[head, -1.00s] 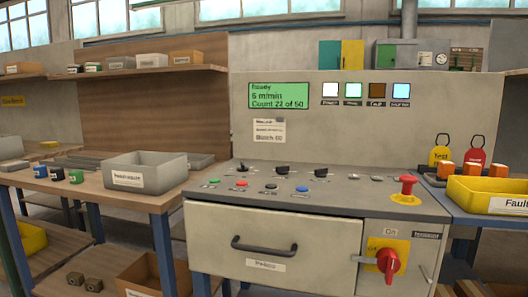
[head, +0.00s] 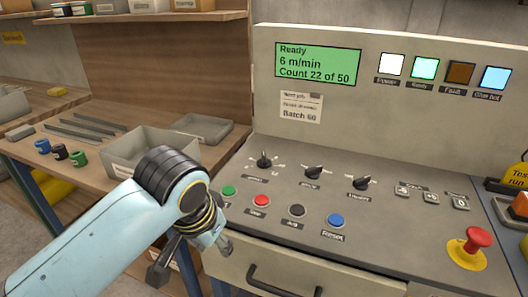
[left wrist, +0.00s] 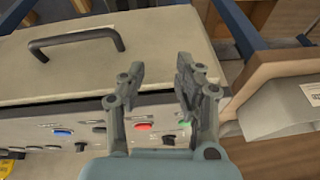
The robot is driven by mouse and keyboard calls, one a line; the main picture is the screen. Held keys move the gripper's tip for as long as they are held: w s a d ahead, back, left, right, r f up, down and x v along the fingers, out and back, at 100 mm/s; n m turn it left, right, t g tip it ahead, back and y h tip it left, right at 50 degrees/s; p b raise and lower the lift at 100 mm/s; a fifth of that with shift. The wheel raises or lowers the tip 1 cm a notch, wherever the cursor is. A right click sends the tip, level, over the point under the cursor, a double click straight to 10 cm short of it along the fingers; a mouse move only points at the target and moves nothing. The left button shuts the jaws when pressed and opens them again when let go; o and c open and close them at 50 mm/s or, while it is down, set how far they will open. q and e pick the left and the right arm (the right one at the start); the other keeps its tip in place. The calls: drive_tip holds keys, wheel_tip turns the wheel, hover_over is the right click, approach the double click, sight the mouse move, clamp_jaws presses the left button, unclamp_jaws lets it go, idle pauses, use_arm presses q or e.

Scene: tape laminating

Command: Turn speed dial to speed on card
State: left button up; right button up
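Three black dials stand in a row on the grey control panel: a left dial (head: 265,161), a middle dial (head: 313,172) and a right dial (head: 362,183). Their labels are too small to read surely. The card (head: 301,107) on the upright panel shows "Batch 60"; its smaller lines are unreadable. The green display (head: 318,65) reads Ready, 6 m/min, Count 22 of 50. My left gripper (head: 192,254) is low at the panel's front left corner, apart from the dials. In the left wrist view the gripper (left wrist: 158,78) is open and empty. My right gripper is out of view.
Green (head: 229,191), red (head: 261,201), black (head: 297,210) and blue (head: 336,221) buttons line the panel's front. A red emergency knob (head: 479,238) stands at right. A drawer handle (head: 282,283) protrudes below. A grey bin (head: 152,148) sits left on the wooden bench.

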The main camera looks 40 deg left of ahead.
sight(264, 158)
use_arm(q)
drive_tip(key=w+r+n, duration=0.1)
drive_tip(key=w+r, duration=0.1)
drive_tip(key=w, duration=0.1)
drive_tip(key=w+a+r, duration=0.1)
drive_tip(key=w+r, duration=0.1)
drive_tip(key=w, duration=0.1)
drive_tip(key=w+r+n+p, duration=0.1)
drive_tip(key=w+r, duration=0.1)
drive_tip(key=r, duration=0.1)
drive_tip(key=shift+w+a+n, duration=0.2)
drive_tip(key=shift+w+n, duration=0.1)
drive_tip(key=shift+w, duration=0.1)
drive_tip(key=w+a+r+n+y, duration=0.15)
drive_tip(key=w+r+n, duration=0.35)
drive_tip(key=w, duration=0.8)
drive_tip(key=shift+m, duration=0.5)
drive_tip(key=x, duration=0.9)
drive_tip(key=shift+w+a+f+b, duration=0.2)
drive_tip(key=shift+a+f+b, duration=0.05)
drive_tip(key=shift+a+b, duration=0.1)
clamp_jaws()
